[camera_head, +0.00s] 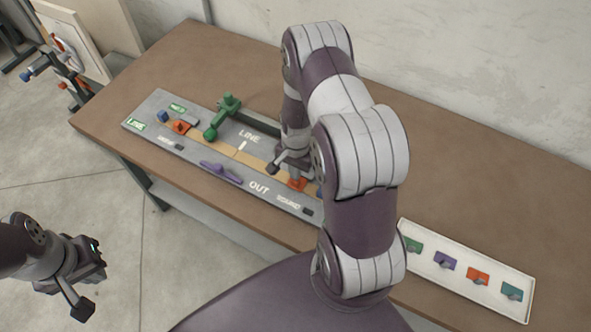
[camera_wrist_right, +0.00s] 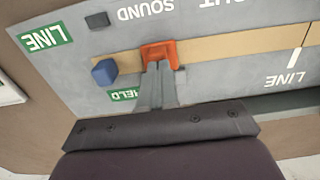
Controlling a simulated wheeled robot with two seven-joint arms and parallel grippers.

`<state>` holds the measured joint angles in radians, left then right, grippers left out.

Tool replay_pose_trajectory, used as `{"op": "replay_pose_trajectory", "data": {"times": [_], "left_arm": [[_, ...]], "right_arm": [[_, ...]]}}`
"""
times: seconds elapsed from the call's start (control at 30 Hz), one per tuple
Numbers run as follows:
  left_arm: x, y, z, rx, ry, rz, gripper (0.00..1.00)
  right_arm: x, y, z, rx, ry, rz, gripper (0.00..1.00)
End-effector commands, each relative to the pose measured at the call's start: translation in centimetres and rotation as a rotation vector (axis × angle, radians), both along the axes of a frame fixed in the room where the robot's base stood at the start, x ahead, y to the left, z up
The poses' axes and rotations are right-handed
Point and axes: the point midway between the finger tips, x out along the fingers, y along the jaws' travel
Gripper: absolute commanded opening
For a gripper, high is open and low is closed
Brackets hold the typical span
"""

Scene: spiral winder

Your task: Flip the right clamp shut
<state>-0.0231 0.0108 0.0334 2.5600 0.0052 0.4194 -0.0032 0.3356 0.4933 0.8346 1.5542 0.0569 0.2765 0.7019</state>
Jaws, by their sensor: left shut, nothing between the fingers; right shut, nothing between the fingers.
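The right clamp is an orange piece (camera_head: 297,184) at the right end of the grey board (camera_head: 150,118), partly hidden by my right arm. In the right wrist view the orange clamp (camera_wrist_right: 160,47) is a U-shaped piece on the tan strip. My right gripper (camera_wrist_right: 158,70) is shut and empty, with its fingertips at the clamp's open side. I cannot tell whether they touch it, or how the clamp's flap stands. My left gripper (camera_head: 84,290) is shut and empty, off the table at the lower left.
Another orange clamp (camera_head: 180,127) is at the board's left end. A green lever part (camera_head: 228,104) and a purple bar (camera_head: 222,172) are on the board. A blue block (camera_wrist_right: 104,72) is beside the right clamp. A white tray (camera_head: 440,286) with several coloured pieces lies at the right.

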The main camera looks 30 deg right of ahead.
Motion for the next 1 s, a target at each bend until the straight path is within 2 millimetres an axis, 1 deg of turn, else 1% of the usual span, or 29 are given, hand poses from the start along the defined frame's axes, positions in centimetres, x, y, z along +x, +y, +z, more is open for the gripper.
{"op": "replay_pose_trajectory", "data": {"times": [0.17,0.2,0.23,0.27,0.3,0.5,0.6,0.8,1.0], "left_arm": [[0.0,0.0,3.2,0.0,0.0,0.0,0.0],[0.0,0.0,4.1,0.0,0.0,0.0,0.0],[0.0,0.0,4.2,0.0,-0.001,0.0,0.0],[0.1,0.0,2.9,0.0,-0.002,0.0,0.0],[0.0,0.0,2.5,0.0,-0.001,0.0,0.0],[0.0,0.0,1.7,0.0,0.0,0.0,0.0],[0.0,0.0,1.5,0.0,0.0,0.0,0.0],[0.0,0.0,1.4,0.0,0.0,0.0,0.0],[0.0,0.0,1.4,0.0,0.0,0.0,0.0]], "right_arm": [[0.3,-0.3,3.7,0.0,-0.001,0.001,0.0],[0.4,-0.5,4.8,0.0,-0.001,0.002,0.0],[0.4,-0.3,5.1,0.0,0.0,0.004,0.0],[0.1,0.4,4.5,0.001,-0.001,0.007,0.0],[-0.3,1.1,5.0,0.0,-0.001,0.007,0.0],[-2.0,4.4,7.8,-0.001,-0.003,0.008,0.0],[-2.6,5.5,8.8,0.0,-0.002,0.007,0.0],[-3.2,6.6,9.7,0.0,0.0,0.004,0.0],[-3.3,6.6,9.8,0.0,0.0,0.003,0.0]]}}
